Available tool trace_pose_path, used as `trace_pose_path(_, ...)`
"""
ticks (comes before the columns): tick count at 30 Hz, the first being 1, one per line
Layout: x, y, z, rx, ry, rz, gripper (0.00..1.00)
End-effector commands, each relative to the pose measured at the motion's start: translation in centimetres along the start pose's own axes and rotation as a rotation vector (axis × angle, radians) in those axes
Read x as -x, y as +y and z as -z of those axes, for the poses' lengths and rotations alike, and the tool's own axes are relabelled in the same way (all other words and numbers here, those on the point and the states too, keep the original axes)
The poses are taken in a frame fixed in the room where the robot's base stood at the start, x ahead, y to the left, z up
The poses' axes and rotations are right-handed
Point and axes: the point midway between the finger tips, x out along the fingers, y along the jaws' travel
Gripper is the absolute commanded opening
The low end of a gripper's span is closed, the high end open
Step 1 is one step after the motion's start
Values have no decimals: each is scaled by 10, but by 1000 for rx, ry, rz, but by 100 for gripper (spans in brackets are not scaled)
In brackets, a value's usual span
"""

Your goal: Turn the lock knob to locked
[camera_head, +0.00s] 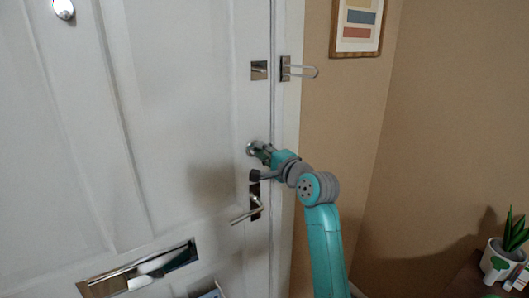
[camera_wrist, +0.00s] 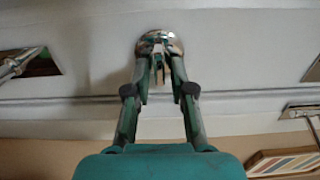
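The lock knob (camera_wrist: 158,39) is a round shiny metal piece on the white door, seen in the wrist view beyond my fingertips. Its raised middle part shows between the fingers. In the head view the lock knob (camera_head: 251,149) sits near the door's right edge, above the lever handle, partly hidden by my gripper. My gripper (camera_head: 263,153) points at it from the right. In the wrist view my gripper (camera_wrist: 160,72) has its two fingers apart, one on each side of the knob's middle. I cannot tell whether either finger touches it.
The lever handle (camera_head: 250,207) is just below my gripper. A latch plate (camera_head: 259,70) and a looped door guard (camera_head: 298,70) are above. A mail slot (camera_head: 140,270) is low on the door. A potted plant (camera_head: 503,259) stands at the right. Beige wall lies between.

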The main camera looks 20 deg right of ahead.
Motion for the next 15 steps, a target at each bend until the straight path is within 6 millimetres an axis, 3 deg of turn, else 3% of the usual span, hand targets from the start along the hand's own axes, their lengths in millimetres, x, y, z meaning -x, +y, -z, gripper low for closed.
trace_pose_path(10,1,0,-3,0,-5,-1,35)
trace_pose_path(15,17,1,-2,-1,-4,0,35)
